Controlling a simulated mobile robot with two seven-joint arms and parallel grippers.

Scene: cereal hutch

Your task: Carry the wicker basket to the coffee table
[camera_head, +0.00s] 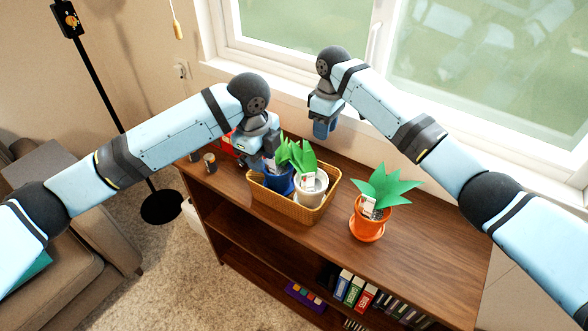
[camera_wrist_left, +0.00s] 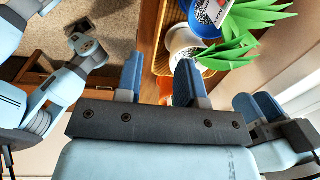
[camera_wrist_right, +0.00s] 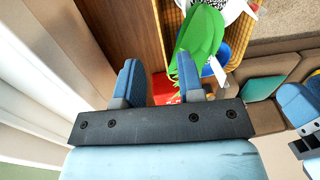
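The wicker basket (camera_head: 286,207) stands on top of the wooden hutch (camera_head: 405,258). It holds a blue pot (camera_head: 280,182) and a white pot (camera_head: 310,190), both with green leaves. My left gripper (camera_head: 258,160) is at the basket's left end, with its fingers apart in the left wrist view (camera_wrist_left: 158,68). I cannot tell whether it touches the rim. My right gripper (camera_head: 324,128) is open and empty behind the basket, near the window sill; its parted fingers show in the right wrist view (camera_wrist_right: 160,68). The coffee table is not identifiable in view.
An orange potted plant (camera_head: 367,227) stands right of the basket. Small cans (camera_head: 209,162) and a red item (camera_head: 229,145) are left of it. A sofa (camera_head: 95,250) and a black lamp pole (camera_head: 100,85) are at the left.

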